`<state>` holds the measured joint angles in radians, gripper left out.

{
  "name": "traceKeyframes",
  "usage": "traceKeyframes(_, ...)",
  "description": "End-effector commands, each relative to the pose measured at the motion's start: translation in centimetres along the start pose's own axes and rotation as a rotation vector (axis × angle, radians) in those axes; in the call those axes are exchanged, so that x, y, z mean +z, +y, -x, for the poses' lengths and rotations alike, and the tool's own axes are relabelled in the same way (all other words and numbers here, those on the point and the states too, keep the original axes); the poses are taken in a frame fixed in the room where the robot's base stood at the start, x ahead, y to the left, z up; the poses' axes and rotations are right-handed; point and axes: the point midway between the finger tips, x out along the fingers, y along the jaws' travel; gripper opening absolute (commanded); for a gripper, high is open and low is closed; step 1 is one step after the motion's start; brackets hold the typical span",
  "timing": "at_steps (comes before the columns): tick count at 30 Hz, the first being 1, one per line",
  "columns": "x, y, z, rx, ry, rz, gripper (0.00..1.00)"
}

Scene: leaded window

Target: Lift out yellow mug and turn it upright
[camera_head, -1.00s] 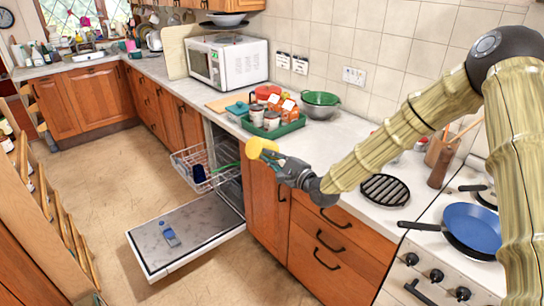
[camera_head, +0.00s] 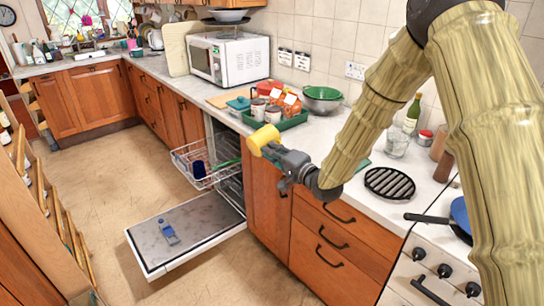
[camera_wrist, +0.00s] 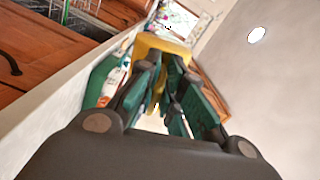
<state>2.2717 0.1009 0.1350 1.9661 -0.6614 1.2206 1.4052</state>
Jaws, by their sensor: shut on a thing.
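The yellow mug (camera_head: 262,138) is held in the air by my gripper (camera_head: 278,153), in front of the counter edge and to the right of the dishwasher rack. The mug lies tilted on its side, its length running from upper left to lower right. In the wrist view the mug (camera_wrist: 160,45) shows beyond the fingers (camera_wrist: 170,85), which are shut on it. I cannot tell which part of the mug the fingers grip, as they hide it.
The dishwasher rack (camera_head: 190,158) is pulled out above the open dishwasher door (camera_head: 195,240), which has a blue object on it. A green tray (camera_head: 283,124) with jars and cartons stands on the counter behind the mug. A black trivet (camera_head: 388,183) lies further right.

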Motion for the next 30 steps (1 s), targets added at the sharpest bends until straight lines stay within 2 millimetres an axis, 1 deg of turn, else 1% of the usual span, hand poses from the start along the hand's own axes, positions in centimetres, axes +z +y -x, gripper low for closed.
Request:
traceKeyframes(1,0.1,0.4,0.0,-0.001,0.000,0.049,0.00)
traceKeyframes(10,0.0,1.0,0.0,-0.002,0.001,0.372,0.00)
traceKeyframes(30,-0.8,1.9,-0.1,-0.002,0.001,1.141,0.00)
